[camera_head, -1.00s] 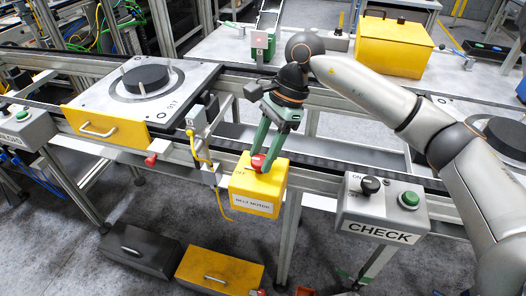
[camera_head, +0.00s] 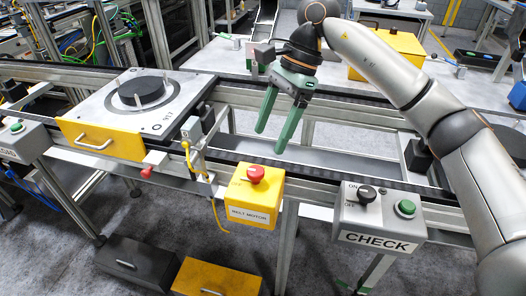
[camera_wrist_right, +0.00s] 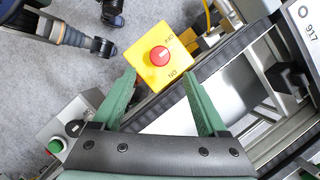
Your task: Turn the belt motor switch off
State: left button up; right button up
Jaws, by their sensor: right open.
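The yellow belt motor box (camera_head: 252,197) hangs at the conveyor's front, with a "BELT MOTOR" label on its face. Its round red switch knob (camera_head: 256,174) is on top and uncovered. My right gripper (camera_head: 268,140) is open and empty, above and behind the box, its green fingers pointing down and clear of the knob. In the right wrist view the knob (camera_wrist_right: 160,56) shows just beyond and between the open fingertips, with lettering beside it on the box top (camera_wrist_right: 145,40). I cannot tell surely which mark the knob points to. My left gripper is not in view.
A grey CHECK box (camera_head: 380,215) with a black selector and a green button stands to the right. A pallet (camera_head: 190,88) with a black disc lies on the conveyor at the left. A yellow-cabled bracket (camera_head: 195,140) stands close left of the motor box.

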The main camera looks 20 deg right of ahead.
jog(key=v, duration=0.4)
jog(key=shift+d+r, duration=0.1)
jog(key=shift+r, duration=0.1)
dwell(0.3)
